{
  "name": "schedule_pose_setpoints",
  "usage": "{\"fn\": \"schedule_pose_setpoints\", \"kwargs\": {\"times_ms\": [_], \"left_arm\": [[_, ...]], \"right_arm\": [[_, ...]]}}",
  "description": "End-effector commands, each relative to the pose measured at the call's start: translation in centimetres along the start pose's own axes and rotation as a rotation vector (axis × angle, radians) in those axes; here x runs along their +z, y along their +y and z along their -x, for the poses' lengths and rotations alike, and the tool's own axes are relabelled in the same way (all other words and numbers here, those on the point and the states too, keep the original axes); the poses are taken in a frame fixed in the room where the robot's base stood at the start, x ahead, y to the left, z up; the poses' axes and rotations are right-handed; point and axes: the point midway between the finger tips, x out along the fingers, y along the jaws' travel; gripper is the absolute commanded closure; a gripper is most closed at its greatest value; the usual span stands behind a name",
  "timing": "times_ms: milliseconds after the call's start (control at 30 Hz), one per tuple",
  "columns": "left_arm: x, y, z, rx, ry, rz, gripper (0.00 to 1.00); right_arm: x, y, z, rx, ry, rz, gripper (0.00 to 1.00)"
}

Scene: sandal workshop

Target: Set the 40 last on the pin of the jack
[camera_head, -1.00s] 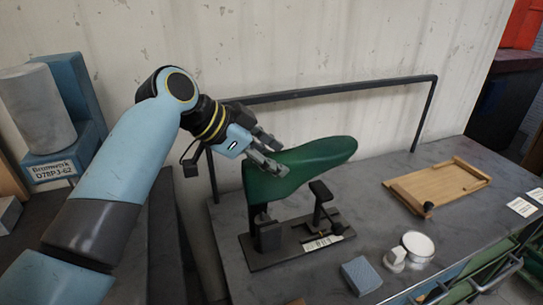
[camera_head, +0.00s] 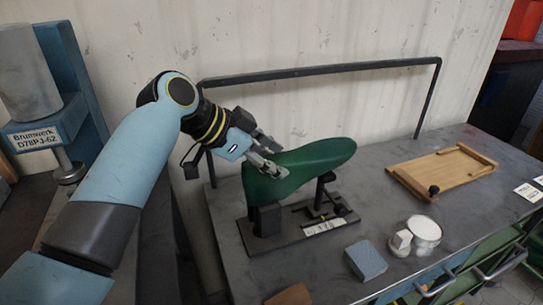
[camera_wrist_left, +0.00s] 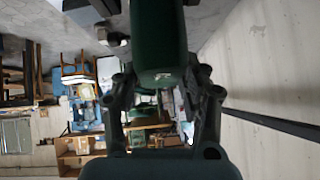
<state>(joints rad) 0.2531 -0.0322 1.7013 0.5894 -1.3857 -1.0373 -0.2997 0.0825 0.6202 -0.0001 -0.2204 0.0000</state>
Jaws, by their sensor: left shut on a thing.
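The green last (camera_head: 312,162) is over the jack, its toe pointing right and its heel end to the left. My left gripper (camera_head: 268,170) is shut on the last near its heel end. In the left wrist view the last (camera_wrist_left: 158,38) lies between the two fingers (camera_wrist_left: 160,95). The jack's dark base plate (camera_head: 290,235) stands on the bench, with its post (camera_head: 266,220) right below the heel end and its toe rest below the forepart. The pin is hidden, and I cannot tell whether the last touches the post. My right gripper is out of view.
The grey bench (camera_head: 390,225) carries a wooden board (camera_head: 440,172), a white round tin (camera_head: 424,230) and a blue-grey block (camera_head: 366,260). A dark rail (camera_head: 330,70) runs behind the last. A blue machine (camera_head: 75,80) stands at the left.

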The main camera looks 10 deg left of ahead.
Motion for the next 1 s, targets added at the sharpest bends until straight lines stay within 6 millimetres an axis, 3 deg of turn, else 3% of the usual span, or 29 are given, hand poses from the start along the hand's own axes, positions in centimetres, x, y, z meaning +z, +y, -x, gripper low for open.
{"fn": "schedule_pose_setpoints", "kwargs": {"times_ms": [533, 567, 600, 767, 1000], "left_arm": [[-0.03, -0.05, -0.05, -0.002, 0.003, -0.001, 1.00], [-0.03, -0.05, -0.05, -0.002, 0.003, -0.001, 0.54], [-0.03, -0.05, -0.04, -0.002, 0.003, -0.001, 0.49], [0.01, -0.02, -0.06, -0.001, 0.002, -0.001, 0.30], [0.21, 0.06, -0.09, 0.001, -0.002, 0.001, 0.30]], "right_arm": [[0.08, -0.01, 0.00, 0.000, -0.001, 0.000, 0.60], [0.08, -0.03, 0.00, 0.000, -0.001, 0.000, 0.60], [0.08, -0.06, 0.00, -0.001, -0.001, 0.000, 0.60], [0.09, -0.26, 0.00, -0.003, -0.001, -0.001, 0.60], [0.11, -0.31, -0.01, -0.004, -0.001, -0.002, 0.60]]}}
